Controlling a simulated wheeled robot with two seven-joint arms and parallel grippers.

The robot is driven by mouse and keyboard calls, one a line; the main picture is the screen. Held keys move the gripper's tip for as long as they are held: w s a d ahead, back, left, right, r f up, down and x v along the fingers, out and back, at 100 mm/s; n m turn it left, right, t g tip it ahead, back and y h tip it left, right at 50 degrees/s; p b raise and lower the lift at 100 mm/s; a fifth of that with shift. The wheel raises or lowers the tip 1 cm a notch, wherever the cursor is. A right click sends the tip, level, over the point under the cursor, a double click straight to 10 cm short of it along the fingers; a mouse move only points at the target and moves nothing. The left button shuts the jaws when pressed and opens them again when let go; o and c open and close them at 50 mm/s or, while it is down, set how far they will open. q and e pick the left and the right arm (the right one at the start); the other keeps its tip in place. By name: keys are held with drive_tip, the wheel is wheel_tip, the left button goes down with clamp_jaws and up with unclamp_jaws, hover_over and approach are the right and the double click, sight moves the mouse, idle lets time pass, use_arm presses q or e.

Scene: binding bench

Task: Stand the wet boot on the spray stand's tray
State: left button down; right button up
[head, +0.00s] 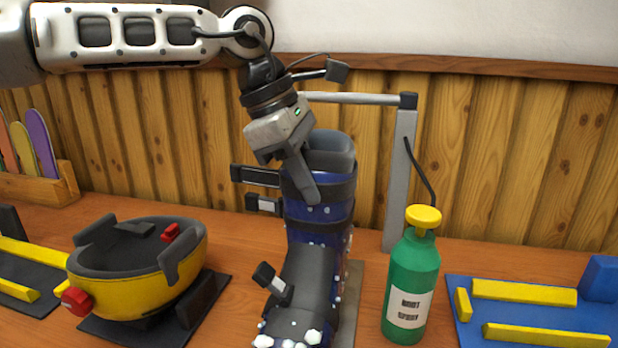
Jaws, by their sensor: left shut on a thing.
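The wet boot (318,228) is dark blue and black with clear drops on it. It is upright in the middle of the head view, its toe pointing toward me. My left gripper (292,190) comes down from above and is shut on the upper part of the boot. The spray stand (400,180) is a grey post with a horizontal bar behind the boot. Its grey-brown tray (353,290) shows as a strip right of and beneath the boot. I cannot tell whether the sole touches the tray. My right gripper is not in view.
A green spray bottle (413,280) with a yellow cap stands close right of the boot. A yellow and black binding (140,285) sits at left on a dark mat. A blue mat (465,325) with yellow bars lies at right. A wooden rack (50,185) stands far left.

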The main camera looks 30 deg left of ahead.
use_arm(q)
drive_tip(key=shift+f, duration=0.15)
idle(0.3)
drive_tip(key=c, duration=1.3)
unclamp_jaws()
drive_tip(key=shift+f+b, duration=0.3)
drive_tip(key=p+v, duration=0.1)
drive_tip(key=v, duration=1.5)
drive_tip(key=shift+d+r+p, duration=0.15)
drive_tip(key=shift+r+p, duration=0.1)
drive_tip(key=shift+p, duration=0.1)
drive_tip(key=shift+s, duration=0.1)
